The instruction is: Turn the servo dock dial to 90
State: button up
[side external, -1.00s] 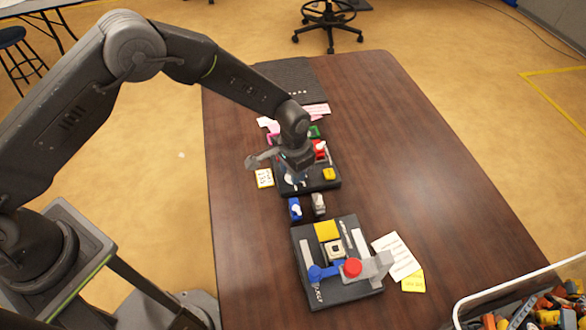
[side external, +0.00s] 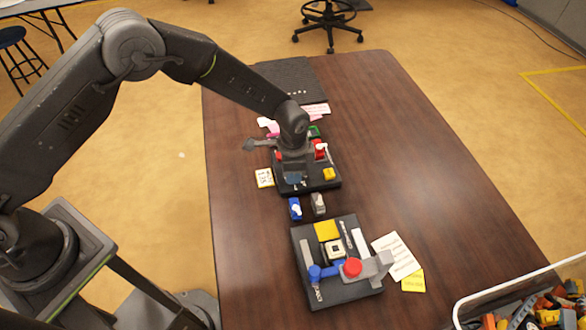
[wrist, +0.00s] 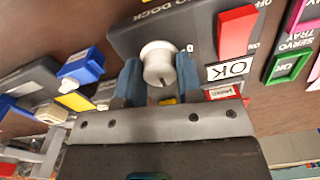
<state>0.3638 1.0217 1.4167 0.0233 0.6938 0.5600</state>
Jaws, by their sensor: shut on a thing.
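The servo dock (side external: 318,186) is a black box on the brown table, mostly under my gripper in the side view; its dark face also shows in the wrist view (wrist: 125,40). Its white dial (wrist: 158,60) is a round knob with a paler neck. My gripper (wrist: 158,72) is shut on the dial, with one blue finger on each side of it. In the side view my gripper (side external: 294,178) points down over the dock and hides the dial. Most scale marks are hidden, so I cannot read the dial's setting.
Blue (side external: 295,208) and grey (side external: 318,204) blocks lie before the dock. A second black fixture (side external: 348,293) stands nearer the camera. The table's right side is clear.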

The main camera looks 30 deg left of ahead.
dwell(0.3)
jog(key=o, duration=0.9)
jog(key=shift+r, duration=0.15)
notch_tip(320, 180, up, 14)
jog(key=shift+s+f, duration=0.1)
jog(key=shift+f, duration=0.1)
